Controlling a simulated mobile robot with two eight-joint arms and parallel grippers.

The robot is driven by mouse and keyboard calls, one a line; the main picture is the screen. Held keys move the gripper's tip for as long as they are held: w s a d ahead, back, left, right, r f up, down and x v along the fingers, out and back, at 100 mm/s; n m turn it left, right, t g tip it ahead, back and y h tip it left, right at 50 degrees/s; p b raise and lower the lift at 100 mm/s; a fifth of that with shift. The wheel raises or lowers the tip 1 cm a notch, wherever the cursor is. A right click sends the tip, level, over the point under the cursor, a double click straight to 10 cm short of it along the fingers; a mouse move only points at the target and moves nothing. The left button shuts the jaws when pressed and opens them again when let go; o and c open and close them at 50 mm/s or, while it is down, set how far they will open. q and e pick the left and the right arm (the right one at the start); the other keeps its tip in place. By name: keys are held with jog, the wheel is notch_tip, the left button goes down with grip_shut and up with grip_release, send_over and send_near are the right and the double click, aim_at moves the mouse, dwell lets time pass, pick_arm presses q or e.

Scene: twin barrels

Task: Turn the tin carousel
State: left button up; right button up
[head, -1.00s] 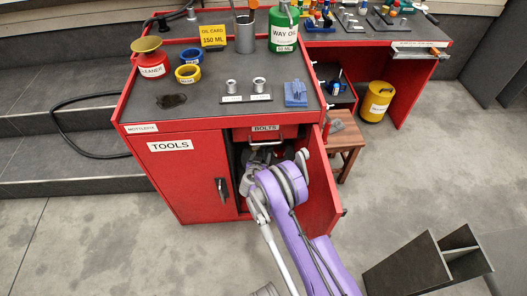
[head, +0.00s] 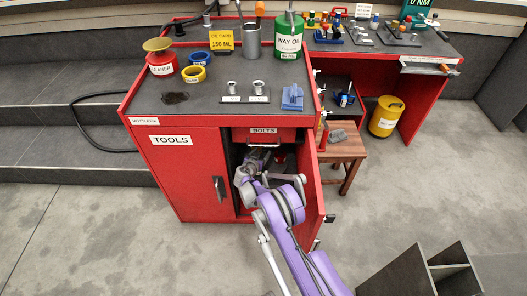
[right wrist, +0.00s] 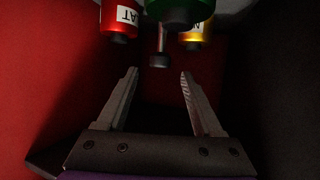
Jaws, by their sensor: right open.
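The tin carousel shows in part at the top of the right wrist view: a red tin (right wrist: 119,20) with a white label, a green tin (right wrist: 178,10) and a yellow tin (right wrist: 195,35). A dark round-ended post (right wrist: 159,58) stands among them. My right gripper (right wrist: 158,74) is open and empty, with its fingers pointing toward the tins and apart from them. In the head view my right gripper (head: 258,157) reaches into the open side of the red cabinet (head: 185,185), below the BOLTS drawer. It largely hides the inside. My left gripper is not in view.
The open cabinet door (head: 312,200) stands just right of my arm. A wooden stool (head: 345,152) and a yellow can (head: 386,117) are beyond it. A dark bin (head: 430,270) stands at lower right. Red and dark walls enclose the gripper closely. The left floor is clear.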

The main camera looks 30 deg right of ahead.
aim_at(264, 149)
jog(key=x, duration=0.4)
jog(key=shift+b, duration=0.35)
grip_shut()
dwell(1.1)
